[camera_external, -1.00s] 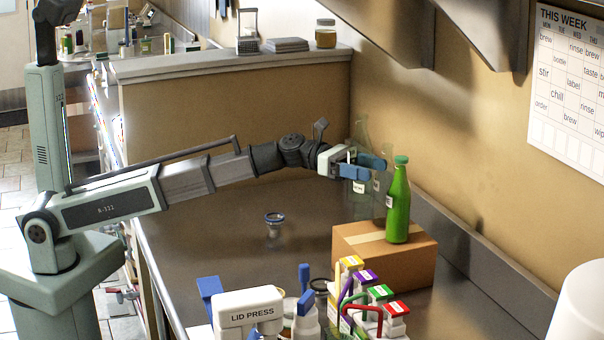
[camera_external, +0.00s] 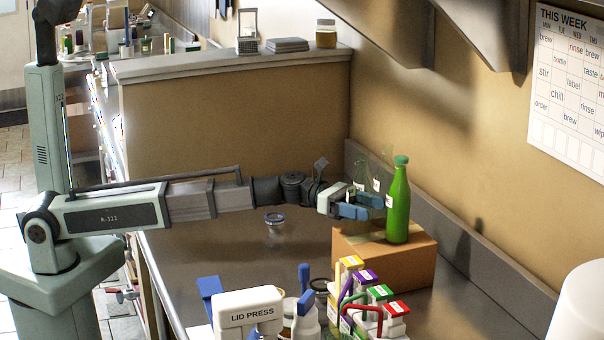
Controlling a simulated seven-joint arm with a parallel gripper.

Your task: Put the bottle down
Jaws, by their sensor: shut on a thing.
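My gripper (camera_external: 362,204) is shut on a clear glass bottle (camera_external: 361,173), which looks upright. The blue fingers cross it, and its lower part is hidden or too faint to make out, so I cannot tell whether its base touches anything. A second clear bottle (camera_external: 377,184) with a small white label shows just behind and to the right. A green bottle (camera_external: 398,212) with a green cap stands upright on the cardboard box (camera_external: 383,264), right of my fingertips.
On the counter, a small blue-rimmed cup (camera_external: 275,222) stands left of the box. A wall rises behind on the right. The counter's middle left is mostly clear.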

